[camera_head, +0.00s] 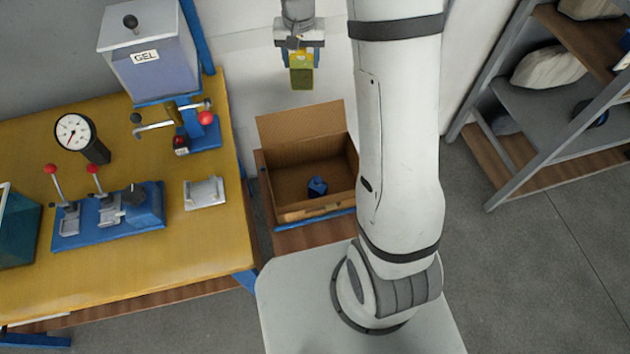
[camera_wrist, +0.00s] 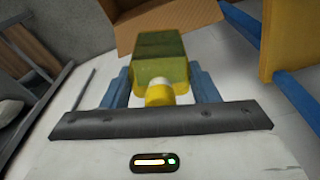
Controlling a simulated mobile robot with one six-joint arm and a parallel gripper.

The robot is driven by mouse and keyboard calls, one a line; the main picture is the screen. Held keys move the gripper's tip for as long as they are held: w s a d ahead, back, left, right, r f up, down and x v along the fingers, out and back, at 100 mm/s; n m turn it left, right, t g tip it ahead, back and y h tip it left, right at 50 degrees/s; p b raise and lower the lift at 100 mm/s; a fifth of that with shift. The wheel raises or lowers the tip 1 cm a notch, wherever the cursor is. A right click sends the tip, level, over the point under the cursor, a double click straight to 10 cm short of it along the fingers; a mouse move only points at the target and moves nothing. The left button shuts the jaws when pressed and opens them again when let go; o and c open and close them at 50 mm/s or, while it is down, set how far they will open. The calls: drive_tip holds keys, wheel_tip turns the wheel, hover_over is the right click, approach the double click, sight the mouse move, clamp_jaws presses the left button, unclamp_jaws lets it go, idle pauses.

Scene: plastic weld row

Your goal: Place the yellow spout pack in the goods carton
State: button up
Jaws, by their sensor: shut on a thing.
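The yellow spout pack (camera_head: 301,74) hangs from my gripper (camera_head: 300,52), which is shut on it near its spout end. In the wrist view the pack (camera_wrist: 158,62) shows a green-yellow body and a yellow spout with a pale cap, between the blue fingers of my gripper (camera_wrist: 160,88). In the head view the goods carton (camera_head: 288,188) stands open, with its back flap raised. The pack appears above and behind the carton, apart from it. A small blue item (camera_head: 317,186) lies inside the carton. In the wrist view, cardboard of the carton (camera_wrist: 165,22) shows beyond the pack.
A yellow workbench (camera_head: 215,240) stands left of the carton, with a GEL tank (camera_head: 150,60), a dial gauge (camera_head: 74,134) and a blue lever fixture (camera_head: 110,215). A shelf rack (camera_head: 560,120) with pale sacks stands at the right. My arm hides part of the carton's right side.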

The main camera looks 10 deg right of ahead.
drive_tip(key=shift+d, duration=0.15)
drive_tip(key=shift+f, duration=0.2)
drive_tip(key=s+f+n+b, duration=0.1)
drive_tip(key=f+b, duration=0.6)
drive_tip(key=f, duration=0.5)
drive_tip(key=s+f+n+b, duration=0.1)
drive_tip(key=f+b, duration=0.6)
drive_tip(key=f, duration=0.5)
drive_tip(key=s+f+n+b, duration=0.1)
drive_tip(key=f+b, duration=0.6)
drive_tip(key=f, duration=0.6)
drive_tip(key=shift+s+d, duration=0.1)
drive_tip(key=shift+s, duration=0.05)
drive_tip(key=shift+f+b, duration=0.2)
drive_tip(key=shift+b, duration=0.15)
drive_tip(key=o, duration=1)
drive_tip(key=shift+c, duration=0.2)
drive_tip(key=o, duration=0.4)
drive_tip(key=shift+o, duration=0.2)
